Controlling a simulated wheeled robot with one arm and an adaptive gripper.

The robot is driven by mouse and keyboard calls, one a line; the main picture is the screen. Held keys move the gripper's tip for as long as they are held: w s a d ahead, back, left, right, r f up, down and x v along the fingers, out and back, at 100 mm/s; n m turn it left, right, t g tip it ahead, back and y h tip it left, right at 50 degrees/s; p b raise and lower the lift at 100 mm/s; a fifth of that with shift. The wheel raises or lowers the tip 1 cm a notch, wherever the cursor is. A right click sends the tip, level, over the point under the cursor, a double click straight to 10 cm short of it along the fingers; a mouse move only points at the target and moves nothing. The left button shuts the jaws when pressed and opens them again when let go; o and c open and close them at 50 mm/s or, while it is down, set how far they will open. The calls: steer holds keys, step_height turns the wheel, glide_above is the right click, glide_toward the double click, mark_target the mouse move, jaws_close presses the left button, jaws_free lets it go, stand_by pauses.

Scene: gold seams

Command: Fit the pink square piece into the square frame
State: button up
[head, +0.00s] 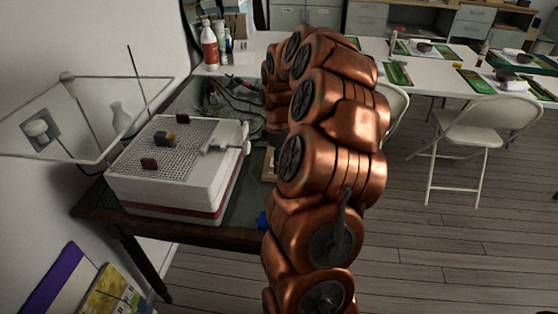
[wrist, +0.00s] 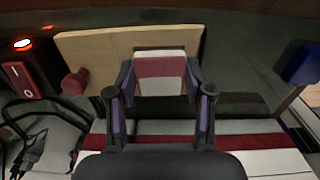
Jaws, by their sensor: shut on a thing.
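In the wrist view my gripper (wrist: 160,82) is shut on a square block (wrist: 160,68), with one finger on each side. The block shows a dull pinkish-red band between pale bands; I take it to be the pink square piece. Behind it lies a flat light-wood board (wrist: 100,45). The block overlaps the board's edge in the picture; I cannot tell whether they touch. A square opening in the board is not visible, so I cannot confirm it is the frame. In the head view my copper arm hides the gripper and block; a bit of wood (head: 268,166) shows beside it.
A red knobbed piece (wrist: 75,83) is left of the gripper and a blue piece (wrist: 303,65) far right. Cables and a red switch (wrist: 18,80) are at left. A white box with a mesh top (head: 150,190) stands on the dark table (head: 200,232), left of my arm.

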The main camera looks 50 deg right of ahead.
steer(key=shift+f, duration=0.4)
stand_by(0.3)
steer(key=o, duration=1)
steer(key=shift+r, duration=0.15)
steer(key=shift+r+p, duration=1.3)
steer(key=shift+r, duration=2.1)
